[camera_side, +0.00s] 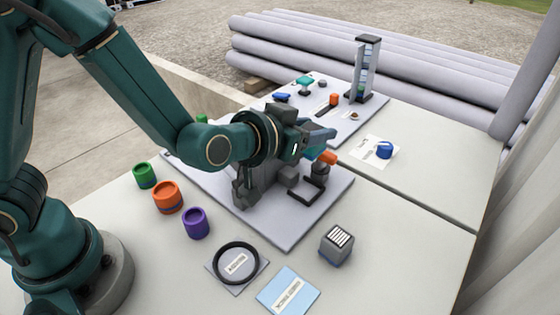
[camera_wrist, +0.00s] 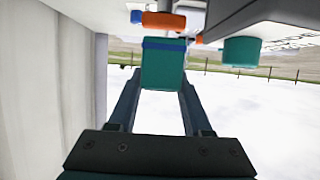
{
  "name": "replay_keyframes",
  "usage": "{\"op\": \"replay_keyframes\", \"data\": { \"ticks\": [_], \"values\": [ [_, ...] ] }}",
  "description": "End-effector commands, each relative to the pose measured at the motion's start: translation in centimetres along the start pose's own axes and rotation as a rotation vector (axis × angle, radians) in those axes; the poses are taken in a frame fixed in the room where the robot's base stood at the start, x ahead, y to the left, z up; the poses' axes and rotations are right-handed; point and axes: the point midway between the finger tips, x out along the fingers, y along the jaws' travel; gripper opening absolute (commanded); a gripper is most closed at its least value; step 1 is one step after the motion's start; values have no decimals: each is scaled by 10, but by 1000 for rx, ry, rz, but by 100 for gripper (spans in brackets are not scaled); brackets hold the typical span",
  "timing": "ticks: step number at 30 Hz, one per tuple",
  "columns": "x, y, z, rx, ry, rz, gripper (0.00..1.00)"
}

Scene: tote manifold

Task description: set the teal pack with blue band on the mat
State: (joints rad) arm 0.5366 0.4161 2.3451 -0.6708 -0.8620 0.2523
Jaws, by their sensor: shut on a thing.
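The teal pack with blue band (camera_wrist: 163,66) is between my gripper's fingertips in the wrist view, its blue band at the upper end. My gripper (camera_wrist: 160,88) is shut on it. In the side view my gripper (camera_side: 322,138) reaches to the right over the grey board, and a small part of the teal pack (camera_side: 311,154) shows below the fingers. A flat light blue mat (camera_side: 288,291) with a white printed label lies at the table's front. Nothing stands on it.
An orange part (camera_side: 327,157) and dark fixture (camera_side: 305,191) are close beside the pack. A grey block with striped top (camera_side: 337,243) and a black ring (camera_side: 236,262) stand near the mat. Green, orange and purple cups (camera_side: 196,223) line the left. A tower (camera_side: 365,70) stands behind.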

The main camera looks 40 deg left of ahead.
Motion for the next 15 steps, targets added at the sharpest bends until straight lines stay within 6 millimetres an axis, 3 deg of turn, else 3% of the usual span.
{"op": "replay_keyframes", "data": {
  "ticks": [15],
  "values": [
    [21, 0, 50, 1, 0, -1, 0]
  ]
}}
